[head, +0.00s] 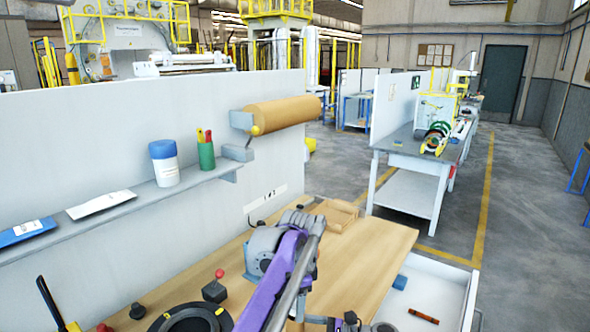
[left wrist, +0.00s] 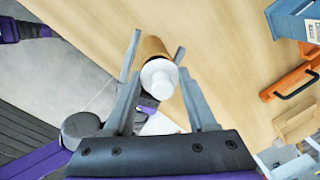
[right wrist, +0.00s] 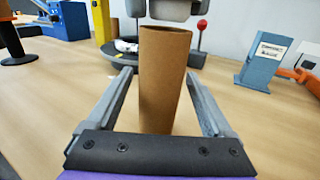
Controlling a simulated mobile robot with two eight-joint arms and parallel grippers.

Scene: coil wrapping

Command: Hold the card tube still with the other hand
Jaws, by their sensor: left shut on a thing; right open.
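The brown card tube (right wrist: 165,85) stands upright on the wooden bench in the right wrist view. My right gripper (right wrist: 160,74) is open, one finger on each side of the tube, with visible gaps. A grey-white part hangs over the tube's upper end there; I cannot tell if it touches. In the left wrist view, a cylinder with a white end (left wrist: 157,79) and a brown part (left wrist: 151,49) lies between the fingers of my left gripper (left wrist: 158,52), which is shut on it. I cannot tell whether the brown part is the card tube. The head view does not show the tube clearly.
A blue box with a label (right wrist: 264,61) stands at the back right of the tube. A red-knobbed post (head: 220,274) and a dark round base (head: 190,322) are on the bench. A shallow wooden tray (head: 337,213) lies farther back; an open white drawer (head: 455,300) is at right.

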